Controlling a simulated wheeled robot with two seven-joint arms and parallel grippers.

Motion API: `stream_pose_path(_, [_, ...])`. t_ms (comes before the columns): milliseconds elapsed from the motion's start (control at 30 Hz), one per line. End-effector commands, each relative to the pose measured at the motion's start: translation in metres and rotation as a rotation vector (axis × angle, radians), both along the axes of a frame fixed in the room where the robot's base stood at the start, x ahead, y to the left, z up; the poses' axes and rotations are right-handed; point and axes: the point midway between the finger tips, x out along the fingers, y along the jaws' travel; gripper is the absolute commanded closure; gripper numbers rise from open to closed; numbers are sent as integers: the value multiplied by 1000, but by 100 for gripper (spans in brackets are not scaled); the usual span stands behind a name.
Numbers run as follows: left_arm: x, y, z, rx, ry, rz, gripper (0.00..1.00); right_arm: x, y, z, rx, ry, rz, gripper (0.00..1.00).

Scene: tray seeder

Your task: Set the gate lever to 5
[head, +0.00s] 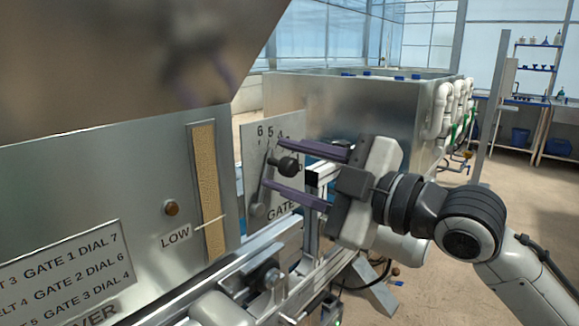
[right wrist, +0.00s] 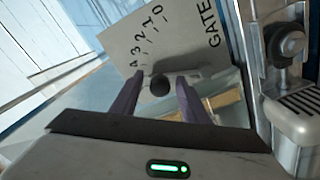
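In the right wrist view, the knob (right wrist: 160,85) sits between the fingertips, with gaps showing; 4 to 0 are readable on the plate (right wrist: 190,50). My left gripper is out of view.
A large metal hopper panel (head: 120,165) with a seed-level window (head: 207,180), "LOW" label and brown knob stands left. A settings sign (head: 65,275) lists gate dials. Metal rails (head: 225,265) run below the dial. A metal tank (head: 350,110) stands behind; shelves are far right.

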Motion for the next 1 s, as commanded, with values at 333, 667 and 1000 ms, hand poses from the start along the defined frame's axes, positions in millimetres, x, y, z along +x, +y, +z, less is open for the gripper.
stream_pose_path(333, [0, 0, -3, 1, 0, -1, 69, -11, -17, -2, -1, 0, -3, 59])
stream_pose_path(667, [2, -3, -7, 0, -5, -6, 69, -48, -67, -2, -4, 0, -3, 59])
stream_pose_path(1000, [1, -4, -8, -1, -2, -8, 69, -61, -84, 0, 0, 0, 0, 59])
